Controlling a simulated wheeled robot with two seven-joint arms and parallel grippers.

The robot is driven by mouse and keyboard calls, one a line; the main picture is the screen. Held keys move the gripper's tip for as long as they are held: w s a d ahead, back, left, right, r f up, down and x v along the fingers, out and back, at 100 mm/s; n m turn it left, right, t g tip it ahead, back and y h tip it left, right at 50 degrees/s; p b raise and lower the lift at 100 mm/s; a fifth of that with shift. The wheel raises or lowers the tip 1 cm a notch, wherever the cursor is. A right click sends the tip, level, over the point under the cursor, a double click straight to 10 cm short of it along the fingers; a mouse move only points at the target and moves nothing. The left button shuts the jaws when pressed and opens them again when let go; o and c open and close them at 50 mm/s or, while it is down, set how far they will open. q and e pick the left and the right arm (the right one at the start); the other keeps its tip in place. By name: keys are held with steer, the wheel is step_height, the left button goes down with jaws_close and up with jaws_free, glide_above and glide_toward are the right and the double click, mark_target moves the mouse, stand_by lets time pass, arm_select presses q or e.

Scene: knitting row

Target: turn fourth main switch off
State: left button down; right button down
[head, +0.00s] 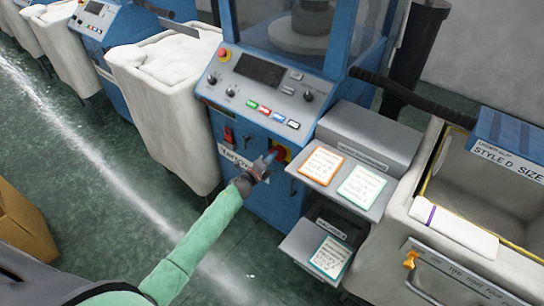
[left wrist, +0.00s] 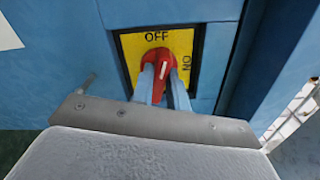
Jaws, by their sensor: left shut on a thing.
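The main switch is a red rotary handle (left wrist: 163,63) on a yellow plate (left wrist: 130,50) marked OFF at the top and ON at the right. Its white line points nearly up, tilted slightly right, close to OFF. In the head view the yellow plate (head: 284,152) sits low on the blue machine front, partly hidden by my gripper. My left gripper (head: 270,159) is shut on the red handle, with a finger on each side in the left wrist view (left wrist: 162,80). My right gripper is not in view.
A control panel (head: 262,88) with knobs and coloured buttons is above the switch. A grey shelf with cards (head: 378,200) juts out at the right. A cloth-filled white bin (head: 165,110) stands at the left. The green floor (head: 100,165) is open.

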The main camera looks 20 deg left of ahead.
arm_select(q)
steer(key=shift+n+p, duration=0.3)
steer(key=shift+n, duration=1.3)
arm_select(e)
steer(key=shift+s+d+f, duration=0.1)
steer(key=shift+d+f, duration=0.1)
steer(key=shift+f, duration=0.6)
arm_select(q)
steer(key=shift+f, duration=0.1)
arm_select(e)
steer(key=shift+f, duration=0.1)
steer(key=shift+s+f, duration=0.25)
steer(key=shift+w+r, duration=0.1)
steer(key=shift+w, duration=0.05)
arm_select(q)
steer(key=c, duration=1.4)
jaws_free()
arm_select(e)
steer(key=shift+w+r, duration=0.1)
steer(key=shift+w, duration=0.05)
